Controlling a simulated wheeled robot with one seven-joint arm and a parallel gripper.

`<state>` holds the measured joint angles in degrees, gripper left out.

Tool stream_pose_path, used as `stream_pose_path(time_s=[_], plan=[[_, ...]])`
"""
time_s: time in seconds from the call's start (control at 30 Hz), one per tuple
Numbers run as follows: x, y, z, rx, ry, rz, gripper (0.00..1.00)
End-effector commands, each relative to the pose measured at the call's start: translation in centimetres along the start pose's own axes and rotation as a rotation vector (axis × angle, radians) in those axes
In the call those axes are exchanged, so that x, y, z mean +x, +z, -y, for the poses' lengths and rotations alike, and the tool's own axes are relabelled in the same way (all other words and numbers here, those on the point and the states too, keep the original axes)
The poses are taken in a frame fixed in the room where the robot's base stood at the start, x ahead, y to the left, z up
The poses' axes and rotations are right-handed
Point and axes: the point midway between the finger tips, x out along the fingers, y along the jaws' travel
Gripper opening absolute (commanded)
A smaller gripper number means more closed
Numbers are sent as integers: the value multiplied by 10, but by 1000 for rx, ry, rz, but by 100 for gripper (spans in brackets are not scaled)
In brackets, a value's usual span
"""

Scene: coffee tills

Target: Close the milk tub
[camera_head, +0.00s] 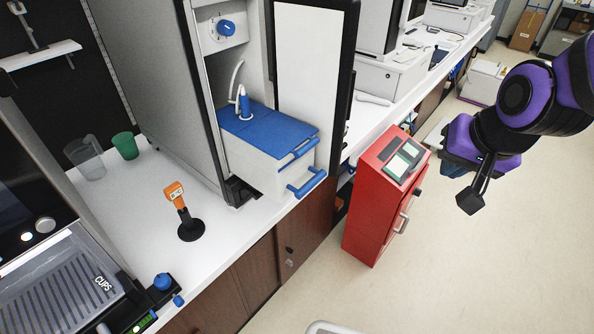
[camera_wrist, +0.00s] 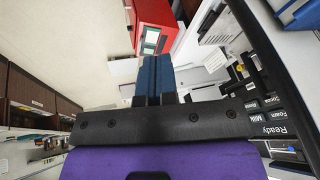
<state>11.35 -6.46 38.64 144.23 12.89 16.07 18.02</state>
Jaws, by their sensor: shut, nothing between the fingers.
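The milk tub (camera_head: 262,165) is a white box with a blue lid (camera_head: 270,132) and blue handles (camera_head: 308,181) on its front. It sticks out of the tall machine's lower bay, past the counter's front edge. A tube with a blue fitting (camera_head: 244,104) goes down into its lid. My gripper (camera_head: 452,168) is well to the right of the tub, beyond the red cabinet, touching nothing. In the wrist view, its two blue fingers (camera_wrist: 155,64) are together with nothing between them. A blue and white corner at the wrist view's top right may be the tub.
A red cabinet (camera_head: 371,208) with a screen on top stands between the tub and my gripper. A thermometer on a black stand (camera_head: 191,229), a green cup (camera_head: 125,146) and a clear jug (camera_head: 86,158) stand on the counter.

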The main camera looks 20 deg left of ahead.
Motion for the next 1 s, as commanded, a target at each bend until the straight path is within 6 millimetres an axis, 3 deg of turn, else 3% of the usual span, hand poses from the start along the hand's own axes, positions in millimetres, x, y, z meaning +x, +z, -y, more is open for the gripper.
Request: stream_pose_path(time_s=[0.2, 0.4, 0.7, 1.0], plan=[[46, 17, 46, 90, -140, 52, 0], [68, 35, 90, 211, -286, 99, 0], [67, 49, 144, 411, -481, 159, 0], [64, 50, 159, 472, -533, 174, 0]])
